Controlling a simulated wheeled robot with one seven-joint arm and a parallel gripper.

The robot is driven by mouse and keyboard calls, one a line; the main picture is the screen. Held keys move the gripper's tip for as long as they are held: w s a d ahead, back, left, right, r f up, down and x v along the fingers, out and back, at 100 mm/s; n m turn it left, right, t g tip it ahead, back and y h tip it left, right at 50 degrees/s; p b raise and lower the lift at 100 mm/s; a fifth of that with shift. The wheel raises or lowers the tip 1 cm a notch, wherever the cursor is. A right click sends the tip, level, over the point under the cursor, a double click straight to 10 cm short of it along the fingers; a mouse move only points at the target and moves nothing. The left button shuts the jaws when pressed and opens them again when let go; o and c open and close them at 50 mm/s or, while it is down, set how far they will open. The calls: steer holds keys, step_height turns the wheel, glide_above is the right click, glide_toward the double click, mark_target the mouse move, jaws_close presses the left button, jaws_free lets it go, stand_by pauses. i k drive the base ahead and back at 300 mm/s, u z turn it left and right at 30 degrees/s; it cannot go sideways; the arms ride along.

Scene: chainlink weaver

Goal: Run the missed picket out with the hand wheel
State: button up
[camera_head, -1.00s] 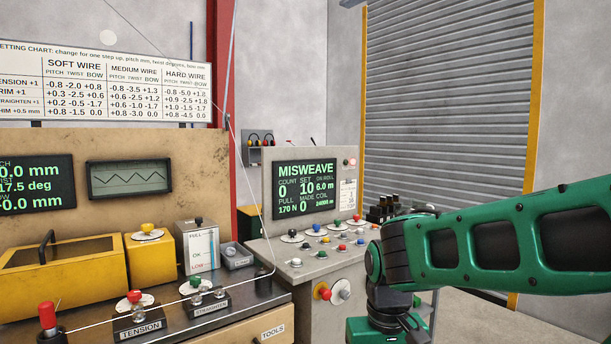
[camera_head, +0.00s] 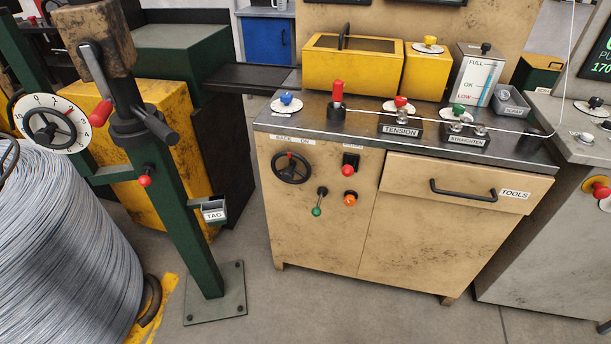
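A black hand wheel (camera_head: 291,168) with a small red mark sits on the front of the tan cabinet (camera_head: 315,225), at its upper left, under a small label I can only partly read. A second small black wheel (camera_head: 50,130) is in front of a white numbered dial at the far left, by the green post. The pictures do not show which one the task means. No picket can be made out in view. My gripper and arm are out of view.
A green lever (camera_head: 317,211), a red knob (camera_head: 348,170) and an orange button (camera_head: 350,199) sit right of the cabinet's wheel. A wire coil (camera_head: 65,250) and green post (camera_head: 185,220) stand left. Bare floor (camera_head: 320,310) lies before the cabinet.

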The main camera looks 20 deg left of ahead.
mark_target(288, 174)
steer(key=z, duration=0.75)
steer(key=k, duration=1.3)
steer(key=u, duration=0.95)
steer(key=i, duration=1)
